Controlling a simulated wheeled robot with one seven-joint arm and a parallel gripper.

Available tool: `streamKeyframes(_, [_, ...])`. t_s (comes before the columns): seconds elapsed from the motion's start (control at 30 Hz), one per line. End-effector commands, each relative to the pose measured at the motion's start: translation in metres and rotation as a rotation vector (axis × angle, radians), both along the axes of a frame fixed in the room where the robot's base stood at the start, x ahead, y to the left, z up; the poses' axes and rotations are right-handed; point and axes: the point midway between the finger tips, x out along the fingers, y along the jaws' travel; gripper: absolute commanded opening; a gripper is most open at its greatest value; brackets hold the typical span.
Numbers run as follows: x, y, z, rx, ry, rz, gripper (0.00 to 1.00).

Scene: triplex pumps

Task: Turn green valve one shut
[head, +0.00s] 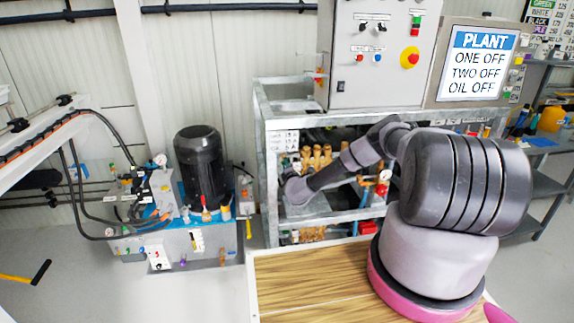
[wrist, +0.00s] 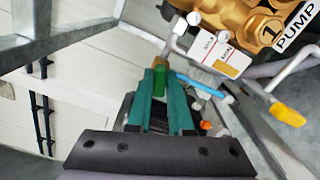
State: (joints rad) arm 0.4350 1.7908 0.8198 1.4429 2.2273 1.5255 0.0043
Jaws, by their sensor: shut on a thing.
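In the wrist view, my gripper (wrist: 160,92) has teal fingers closed around a green valve handle (wrist: 159,78). The top of the green handle shows between the fingertips; its lower part and the valve body are hidden by the fingers. Just beyond it is a brass pump (wrist: 255,20) with a "1" disc and a "PUMP" label (wrist: 298,26). In the head view my arm reaches into the grey metal rack, and its end is at the rack's left side. The green handle and fingertips cannot be made out there.
Close to the fingers in the wrist view are a blue lever (wrist: 200,86), white tags (wrist: 222,52), a yellow handle (wrist: 287,115) and an orange part (wrist: 206,125). Rack frame bars (wrist: 75,32) stand nearby. In the head view, the screen (head: 478,63) reads "ONE OFF, TWO OFF, OIL OFF".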

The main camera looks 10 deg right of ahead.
Motion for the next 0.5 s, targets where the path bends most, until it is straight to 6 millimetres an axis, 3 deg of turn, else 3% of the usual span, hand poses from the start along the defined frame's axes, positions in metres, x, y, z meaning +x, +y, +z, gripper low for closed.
streamKeyframes(0.5, [-0.001, -0.0006, -0.003, 0.317, 0.003, -0.001, 0.0])
